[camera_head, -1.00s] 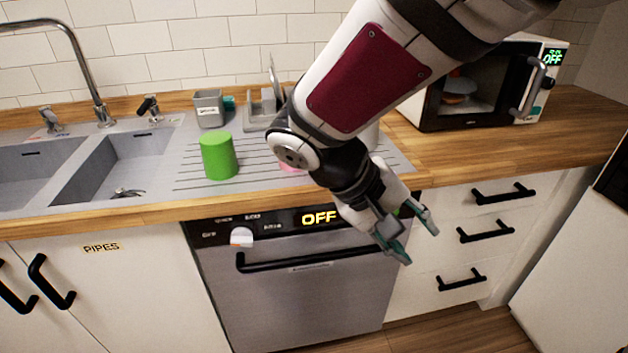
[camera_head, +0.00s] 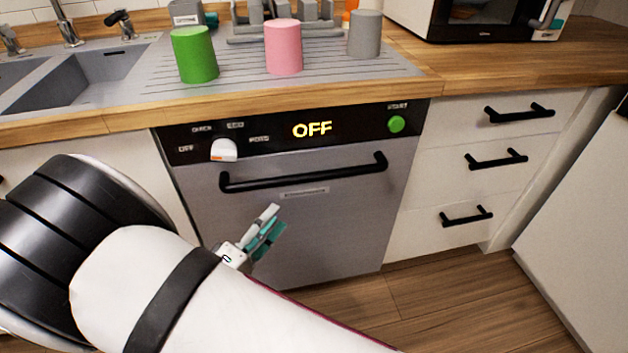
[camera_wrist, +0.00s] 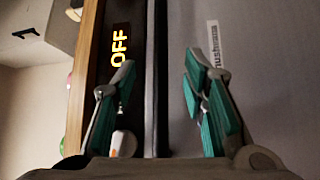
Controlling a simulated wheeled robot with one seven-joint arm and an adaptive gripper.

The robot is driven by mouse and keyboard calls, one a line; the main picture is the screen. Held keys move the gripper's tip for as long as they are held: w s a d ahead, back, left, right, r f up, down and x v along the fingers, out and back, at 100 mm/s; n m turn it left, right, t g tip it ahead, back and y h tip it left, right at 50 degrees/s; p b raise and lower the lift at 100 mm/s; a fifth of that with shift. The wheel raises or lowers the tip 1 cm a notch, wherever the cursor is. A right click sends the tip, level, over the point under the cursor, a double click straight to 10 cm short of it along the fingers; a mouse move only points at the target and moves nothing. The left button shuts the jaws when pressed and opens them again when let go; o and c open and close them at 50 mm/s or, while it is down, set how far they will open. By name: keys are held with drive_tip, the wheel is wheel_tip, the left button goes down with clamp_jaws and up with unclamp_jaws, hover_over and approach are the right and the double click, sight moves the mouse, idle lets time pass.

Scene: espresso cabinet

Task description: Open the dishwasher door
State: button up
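The dishwasher (camera_head: 345,222) is a grey front under the counter, and its door is shut. Its black bar handle (camera_head: 305,177) runs across the top of the door. A black panel above it shows OFF (camera_head: 312,129), with a white knob (camera_head: 224,150) and a green button (camera_head: 396,124). My gripper (camera_head: 268,228) is in front of the door, below the handle's left half in the head view. In the wrist view my gripper (camera_wrist: 160,95) has its teal-padded fingers spread wide, with the dark handle bar (camera_wrist: 161,60) showing between them. Nothing is held, and contact is not visible.
Green (camera_head: 194,54), pink (camera_head: 284,47) and grey (camera_head: 364,35) cups stand on the draining board above. White drawers (camera_head: 470,170) with black handles are to the right. The wooden floor (camera_head: 430,300) before the dishwasher looks clear.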

sight(308, 182)
drive_tip(key=b+x, duration=0.2)
drive_tip(key=x, duration=1.1)
drive_tip(key=shift+w+d, duration=0.1)
drive_tip(key=shift+w, duration=0.25)
drive_tip(key=shift+c, duration=0.6)
clamp_jaws()
